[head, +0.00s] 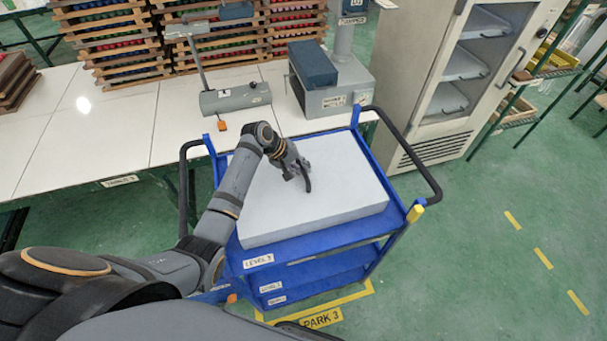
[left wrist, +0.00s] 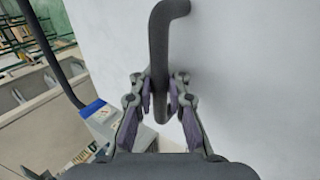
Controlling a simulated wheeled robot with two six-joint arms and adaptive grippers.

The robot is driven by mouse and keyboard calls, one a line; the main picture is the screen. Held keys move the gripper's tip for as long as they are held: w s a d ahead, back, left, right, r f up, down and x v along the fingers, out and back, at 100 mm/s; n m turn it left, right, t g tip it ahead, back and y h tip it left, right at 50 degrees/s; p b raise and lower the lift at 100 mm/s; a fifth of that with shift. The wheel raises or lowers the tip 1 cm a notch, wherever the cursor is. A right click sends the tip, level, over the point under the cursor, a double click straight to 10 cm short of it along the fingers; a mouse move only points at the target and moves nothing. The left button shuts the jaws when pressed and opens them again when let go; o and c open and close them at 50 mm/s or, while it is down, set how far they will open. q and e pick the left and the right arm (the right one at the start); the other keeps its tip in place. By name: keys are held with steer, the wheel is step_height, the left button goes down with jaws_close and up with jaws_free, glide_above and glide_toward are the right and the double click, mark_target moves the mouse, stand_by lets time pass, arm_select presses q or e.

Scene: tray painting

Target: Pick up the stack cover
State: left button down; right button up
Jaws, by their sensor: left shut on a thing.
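The stack cover (head: 330,200) is a large pale grey-white box-like slab lying on the top level of a blue cart (head: 310,238). A dark bar handle stands on its top; in the left wrist view the handle (left wrist: 158,50) runs down between my fingers. My left gripper (head: 299,181) is over the middle of the cover and shut on this handle. In the left wrist view the left gripper's fingers (left wrist: 160,100) sit on both sides of the bar, and the pale cover surface (left wrist: 255,70) fills the right. What lies under the cover is hidden. My right gripper is not in view.
The cart has black side handles (head: 413,155) and stands at a yellow PARK 3 floor marking (head: 322,319). A white table (head: 110,130) with grey machines (head: 235,97) and wooden racks (head: 115,45) lies behind. A cabinet (head: 440,90) stands at the back right. Green floor is free at right.

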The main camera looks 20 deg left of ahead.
arm_select(q)
step_height(320, 180, up, 9)
steer(key=shift+r+b, duration=0.15)
steer(key=shift+b, duration=0.85)
steer(key=shift+r, duration=0.4)
step_height(320, 180, up, 9)
steer(key=p, duration=1)
steer(key=shift+f, duration=0.15)
